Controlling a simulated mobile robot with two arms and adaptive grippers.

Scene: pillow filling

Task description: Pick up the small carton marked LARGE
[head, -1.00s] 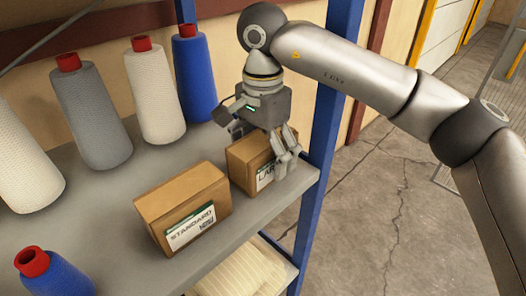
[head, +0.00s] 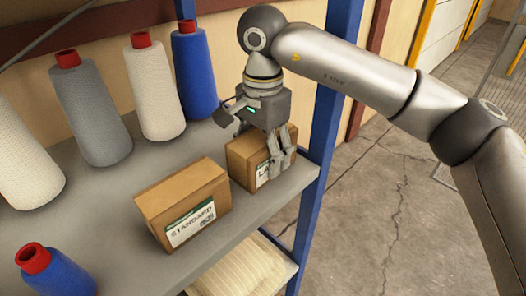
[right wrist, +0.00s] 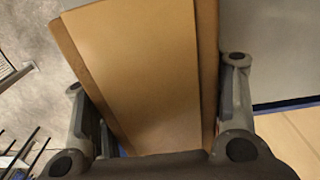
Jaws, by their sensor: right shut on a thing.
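The small carton marked LARGE (head: 242,165) stands on the shelf near its right end, with its label partly covered by a finger in the head view. My right gripper (head: 277,160) points down over this carton, with its fingers on either side. In the right wrist view the brown carton (right wrist: 140,75) fills the space between the two fingers of my right gripper (right wrist: 165,110). The gripper is shut on it. I cannot see clear space under the carton. A second carton marked STANDARD (head: 180,198) sits to its left, apart from it. My left gripper is not in view.
The grey shelf (head: 110,225) also holds several yarn cones, such as a blue cone (head: 196,75) behind the cartons and another blue cone (head: 58,275) at front left. A blue post (head: 325,125) stands close right of the gripper. A lower shelf holds pale folded material (head: 240,268).

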